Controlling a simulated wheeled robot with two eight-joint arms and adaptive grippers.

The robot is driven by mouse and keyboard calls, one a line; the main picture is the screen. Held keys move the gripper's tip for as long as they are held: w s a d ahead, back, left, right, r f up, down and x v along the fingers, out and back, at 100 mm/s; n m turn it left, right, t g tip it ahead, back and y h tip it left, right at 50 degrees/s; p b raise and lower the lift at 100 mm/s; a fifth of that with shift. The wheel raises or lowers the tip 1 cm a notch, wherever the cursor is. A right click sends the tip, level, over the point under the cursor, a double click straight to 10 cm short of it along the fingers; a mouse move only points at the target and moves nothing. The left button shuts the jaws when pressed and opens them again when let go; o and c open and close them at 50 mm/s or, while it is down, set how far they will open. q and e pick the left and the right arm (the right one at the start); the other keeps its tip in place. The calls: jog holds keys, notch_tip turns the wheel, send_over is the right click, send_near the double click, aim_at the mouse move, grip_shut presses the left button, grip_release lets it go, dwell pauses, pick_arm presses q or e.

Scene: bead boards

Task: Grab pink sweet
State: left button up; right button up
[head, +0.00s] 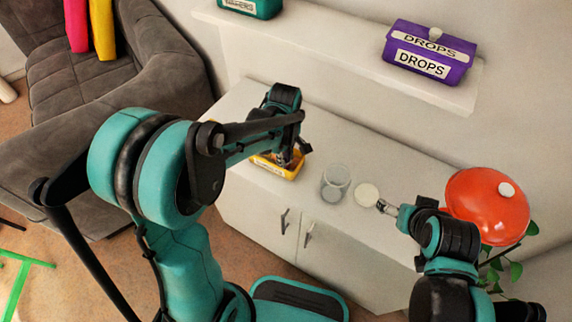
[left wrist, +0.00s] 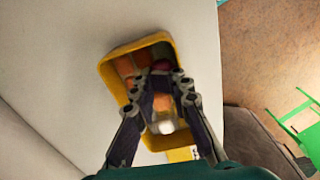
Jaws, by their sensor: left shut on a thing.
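A yellow box (head: 283,170) of sweets stands on the white cabinet. It also shows in the left wrist view (left wrist: 107,72), with orange, pale and white sweets inside. My left gripper (left wrist: 160,80) reaches down into the box with its fingers closed together. A dark pinkish sweet (left wrist: 160,66) shows right at its fingertips, partly hidden by them; it appears to be the pink sweet in the grip. In the head view the left gripper (head: 290,160) partly covers the box. My right gripper (head: 384,206) is at the edge of a round pale lid (head: 367,194); its finger state is unclear.
A clear glass jar (head: 335,183) stands on the white cabinet top (head: 240,105) between the box and the lid. A red-orange round object (head: 485,207) and a green plant (head: 505,265) are at the right. A purple DROPS box (head: 430,55) sits on the shelf above.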

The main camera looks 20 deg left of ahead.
pick_arm(q)
grip_shut()
jog(key=shift+r, duration=0.5)
jog(key=r, duration=0.1)
jog(key=r+p, duration=0.2)
jog(key=shift+d+r, duration=0.3)
jog(key=shift+r, duration=0.1)
jog(key=s+d+r+p, duration=0.2)
jog(key=d+r, duration=0.4)
jog(key=d, duration=0.4)
jog(key=shift+s+d+r+p, duration=0.15)
jog(key=shift+s+d+p, duration=0.25)
jog(key=shift+p, duration=0.15)
jog(key=o, duration=1.8)
grip_release()
jog(key=shift+o, duration=0.2)
